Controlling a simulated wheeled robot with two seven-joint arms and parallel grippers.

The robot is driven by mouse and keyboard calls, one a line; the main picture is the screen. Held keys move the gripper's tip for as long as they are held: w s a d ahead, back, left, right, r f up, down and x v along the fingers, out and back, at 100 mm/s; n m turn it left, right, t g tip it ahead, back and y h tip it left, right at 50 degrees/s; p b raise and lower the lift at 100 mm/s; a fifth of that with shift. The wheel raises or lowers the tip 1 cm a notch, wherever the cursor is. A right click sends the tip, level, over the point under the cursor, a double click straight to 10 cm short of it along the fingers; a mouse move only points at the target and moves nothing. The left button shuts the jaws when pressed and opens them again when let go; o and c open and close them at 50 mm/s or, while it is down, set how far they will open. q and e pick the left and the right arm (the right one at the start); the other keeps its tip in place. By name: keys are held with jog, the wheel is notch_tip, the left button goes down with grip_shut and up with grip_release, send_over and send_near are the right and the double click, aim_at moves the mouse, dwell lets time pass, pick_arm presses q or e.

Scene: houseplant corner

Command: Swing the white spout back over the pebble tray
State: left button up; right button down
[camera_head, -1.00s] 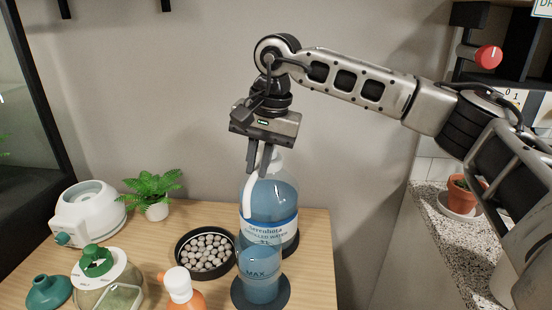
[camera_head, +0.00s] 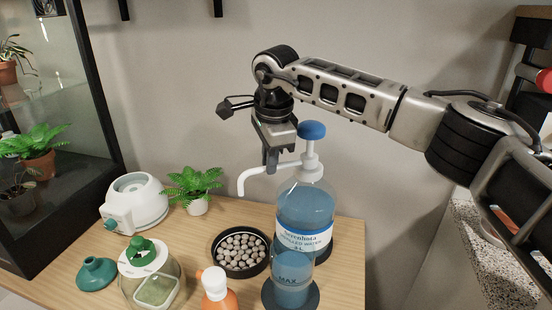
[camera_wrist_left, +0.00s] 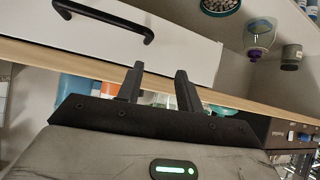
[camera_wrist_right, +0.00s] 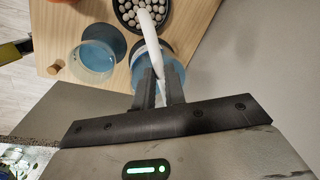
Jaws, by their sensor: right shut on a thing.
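The white spout (camera_head: 262,172) sticks out left from the blue-capped pump of a water bottle (camera_head: 305,208). Its bent tip hangs above the pebble tray (camera_head: 222,267), a round black dish of pale pebbles. My right gripper (camera_head: 271,164) is shut on the spout between tip and pump. In the right wrist view the spout (camera_wrist_right: 149,40) runs from between the fingers (camera_wrist_right: 160,80), its end overlapping the tray's pebbles (camera_wrist_right: 130,8). My left gripper (camera_wrist_left: 157,80) shows only in the left wrist view, fingers apart and empty, by a drawer front.
A measuring cup (camera_head: 292,285) on a dark coaster stands in front of the bottle. An orange bottle (camera_head: 216,293), a terrarium jar (camera_head: 150,280), a teal funnel (camera_head: 97,274), a white appliance (camera_head: 134,203) and a fern (camera_head: 195,188) stand left. The wall is behind.

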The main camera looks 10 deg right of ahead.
jog(key=shift+w+a+r+m, duration=0.1)
jog(key=shift+w+m, duration=0.35)
jog(key=shift+m, duration=0.05)
jog(key=shift+w, duration=0.1)
jog(key=c, duration=1.5)
grip_release()
jog(key=shift+o, duration=0.2)
jog(key=s+r, duration=0.3)
jog(key=r, duration=1.2)
jog(key=shift+r, duration=0.3)
